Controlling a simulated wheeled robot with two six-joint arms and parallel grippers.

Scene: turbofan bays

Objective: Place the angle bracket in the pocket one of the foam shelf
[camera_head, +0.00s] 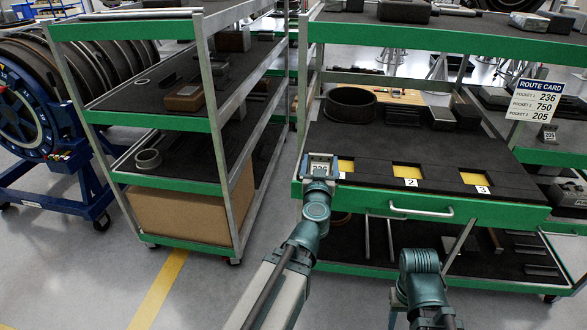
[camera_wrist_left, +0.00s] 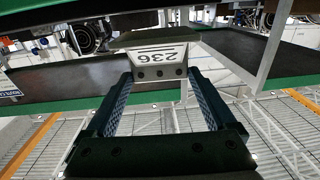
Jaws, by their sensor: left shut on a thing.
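My left gripper (camera_head: 320,172) is shut on the angle bracket (camera_head: 320,165), a grey metal piece with a white label reading 236. In the left wrist view the bracket (camera_wrist_left: 158,62) sits between the two fingertips of the left gripper (camera_wrist_left: 158,85), its label upside down. The foam shelf (camera_head: 440,186) is dark with three yellow-bottomed pockets along its front. Pocket one (camera_head: 346,165) is just right of the bracket and partly hidden by the gripper. Pocket two (camera_head: 408,171) and pocket three (camera_head: 474,178) look empty. My right gripper is not seen, only part of that arm.
A route card (camera_head: 537,100) lists 236 for pocket 1, 750 for pocket 2 and 205 for pocket 3. A dark ring (camera_head: 350,104) and dark blocks (camera_head: 440,115) stand behind the pockets. A drawer handle (camera_head: 421,212) juts from the green front edge. Another cart (camera_head: 165,120) stands left.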

